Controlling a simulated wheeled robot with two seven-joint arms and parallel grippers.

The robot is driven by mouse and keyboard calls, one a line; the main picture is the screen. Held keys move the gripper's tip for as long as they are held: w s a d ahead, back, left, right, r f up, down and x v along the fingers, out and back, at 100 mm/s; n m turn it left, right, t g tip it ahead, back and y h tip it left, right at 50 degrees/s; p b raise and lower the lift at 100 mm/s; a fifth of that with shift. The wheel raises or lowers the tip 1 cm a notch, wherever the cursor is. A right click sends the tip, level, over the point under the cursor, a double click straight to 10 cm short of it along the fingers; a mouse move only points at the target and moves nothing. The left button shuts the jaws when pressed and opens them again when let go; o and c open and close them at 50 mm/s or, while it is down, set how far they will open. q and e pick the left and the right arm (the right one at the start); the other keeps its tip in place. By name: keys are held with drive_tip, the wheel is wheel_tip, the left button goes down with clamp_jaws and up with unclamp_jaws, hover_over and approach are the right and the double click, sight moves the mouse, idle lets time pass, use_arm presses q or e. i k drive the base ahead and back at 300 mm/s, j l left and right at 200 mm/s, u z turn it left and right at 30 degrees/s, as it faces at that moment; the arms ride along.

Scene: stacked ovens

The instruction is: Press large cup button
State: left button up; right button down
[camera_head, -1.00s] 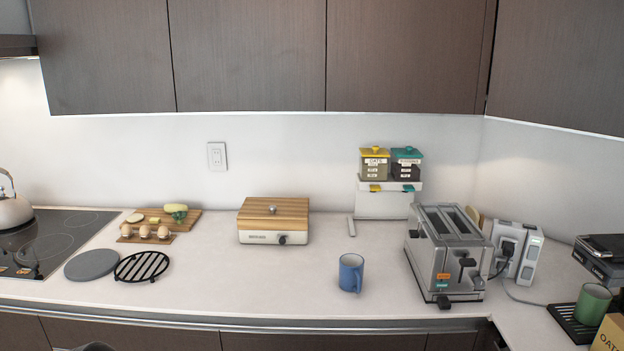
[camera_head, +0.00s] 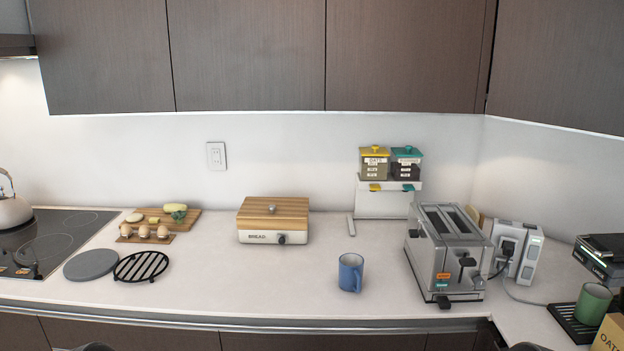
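A dark machine (camera_head: 600,262), cut off by the right edge, stands above a green mug (camera_head: 593,304) on a black slatted drip tray (camera_head: 571,326). It looks like a coffee machine. Small pale marks show on its front, but I cannot make out a large cup button. A blue mug (camera_head: 350,273) stands upright on the counter left of the toaster. Neither of my grippers can be made out. Only small dark rounded shapes, likely parts of my arms, show at the bottom edge, far from the machine.
A steel toaster (camera_head: 447,255) and a white power unit (camera_head: 518,249) stand left of the machine, with a cable on the counter. An oats box (camera_head: 609,334) is at the lower right corner. A bread box (camera_head: 273,221) stands mid-counter. The counter's front middle (camera_head: 250,290) is clear.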

sight(602, 275)
drive_tip(key=l+z, duration=0.1)
drive_tip(key=z, duration=0.3)
drive_tip(key=l+z, duration=0.1)
drive_tip(key=z, duration=0.65)
drive_tip(key=i+l+z, duration=0.1)
drive_tip(key=z, duration=0.3)
drive_tip(key=i+j, duration=0.3)
drive_tip(key=k+l, duration=0.25)
